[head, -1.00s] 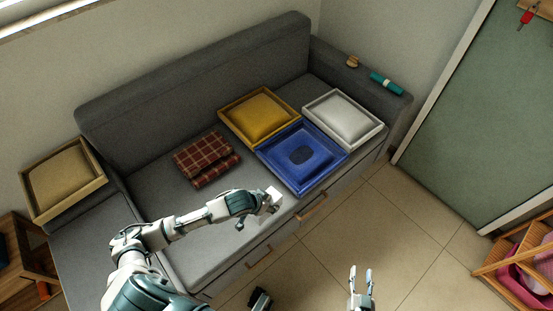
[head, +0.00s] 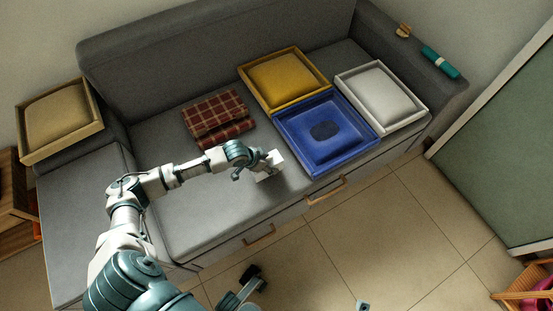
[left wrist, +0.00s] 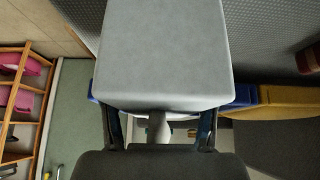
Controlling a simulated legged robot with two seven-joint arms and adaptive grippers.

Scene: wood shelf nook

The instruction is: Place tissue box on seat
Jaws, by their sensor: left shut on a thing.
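The tissue box (head: 271,166) is a plain pale box, held over the front part of the grey sofa seat (head: 205,215). It fills the upper middle of the left wrist view (left wrist: 160,52). My left gripper (head: 262,171) is shut on it; its two dark fingers (left wrist: 160,130) flank the box's near end in the left wrist view. I cannot tell whether the box touches the seat. Only a small tip, likely of my right gripper (head: 363,305), shows at the bottom edge of the head view; its opening is hidden.
A folded plaid blanket (head: 217,118) lies behind the box. A blue tray (head: 352,165), a yellow tray (head: 250,88) and a white tray (head: 400,126) with cushions are to the right. A tan cushion tray (head: 58,152) is at far left. The left front seat is clear.

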